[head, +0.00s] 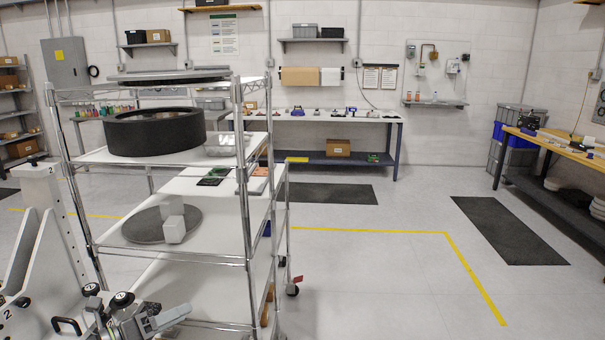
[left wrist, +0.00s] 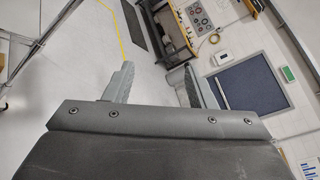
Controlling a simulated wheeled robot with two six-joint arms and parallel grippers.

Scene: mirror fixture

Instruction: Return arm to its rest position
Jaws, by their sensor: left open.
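My left gripper (head: 160,320) is at the bottom of the head view, low beside the near side of the wire cart (head: 248,200). It is open and empty. In the left wrist view, its two grey fingers (left wrist: 157,78) stand apart, with pale floor showing between them. Nothing touches the fingertips. My right gripper is in neither view.
The cart's shelves hold a black ring (head: 155,131), a clear tray, and white blocks (head: 173,226) on a grey disc. Benches line the back and right walls. The floor (head: 370,280) right of the cart is clear.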

